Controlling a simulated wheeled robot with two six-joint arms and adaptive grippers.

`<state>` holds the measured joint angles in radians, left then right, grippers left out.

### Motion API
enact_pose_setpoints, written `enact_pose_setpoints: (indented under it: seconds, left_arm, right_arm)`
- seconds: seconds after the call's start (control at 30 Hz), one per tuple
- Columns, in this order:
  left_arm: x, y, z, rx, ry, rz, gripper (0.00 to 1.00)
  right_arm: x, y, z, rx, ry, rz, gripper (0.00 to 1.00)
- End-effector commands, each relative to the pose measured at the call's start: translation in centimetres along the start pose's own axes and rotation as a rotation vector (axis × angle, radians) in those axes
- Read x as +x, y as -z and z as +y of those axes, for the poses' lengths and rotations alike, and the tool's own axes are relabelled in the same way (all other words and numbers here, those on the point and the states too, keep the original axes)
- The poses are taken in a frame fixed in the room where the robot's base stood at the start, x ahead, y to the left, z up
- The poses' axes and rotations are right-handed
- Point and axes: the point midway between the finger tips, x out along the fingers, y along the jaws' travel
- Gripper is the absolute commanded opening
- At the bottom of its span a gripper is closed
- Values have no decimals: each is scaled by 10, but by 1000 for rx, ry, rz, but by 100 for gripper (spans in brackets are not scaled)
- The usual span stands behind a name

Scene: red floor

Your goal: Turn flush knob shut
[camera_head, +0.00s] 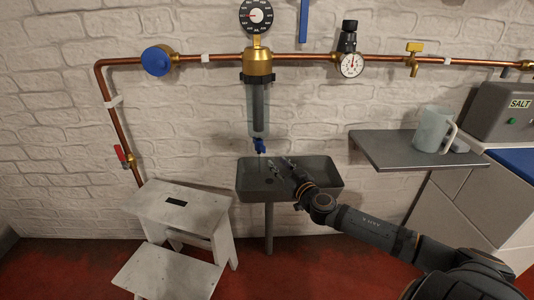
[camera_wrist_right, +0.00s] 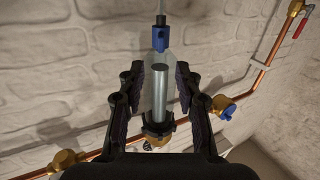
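The flush knob is a small blue piece (camera_head: 259,145) at the bottom of the clear filter housing (camera_head: 257,108), which hangs from a brass head on the copper pipe. In the right wrist view the flush knob (camera_wrist_right: 161,40) is upper centre, beyond the fingertips, with the filter housing (camera_wrist_right: 158,95) appearing upside down. My right gripper (camera_head: 276,163) is just below and right of the knob, over the sink. Its fingers (camera_wrist_right: 158,78) are spread open with nothing held between them. My left gripper is not in view.
A grey sink (camera_head: 318,182) stands below the filter. A white step stool (camera_head: 165,210) is at left. A grey shelf (camera_head: 385,150) with a jug (camera_head: 432,131) is at right. A round blue knob (camera_head: 158,60) and gauge (camera_head: 351,65) are on the pipe.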

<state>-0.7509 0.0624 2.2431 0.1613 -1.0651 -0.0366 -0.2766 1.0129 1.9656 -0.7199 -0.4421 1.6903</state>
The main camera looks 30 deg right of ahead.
Motion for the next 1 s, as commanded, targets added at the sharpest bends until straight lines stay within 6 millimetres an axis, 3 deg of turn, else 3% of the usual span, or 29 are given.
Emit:
enact_pose_setpoints:
  seconds: [0.1, 0.6, 1.0]
  left_arm:
    - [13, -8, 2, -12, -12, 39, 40]
    - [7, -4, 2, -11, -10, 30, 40]
    - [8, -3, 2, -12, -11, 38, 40]
  right_arm:
    - [16, -2, -2, 12, 4, 12, 34]
    - [80, 2, -1, 8, 2, 7, 34]
    - [93, 1, -2, 0, 5, 5, 34]
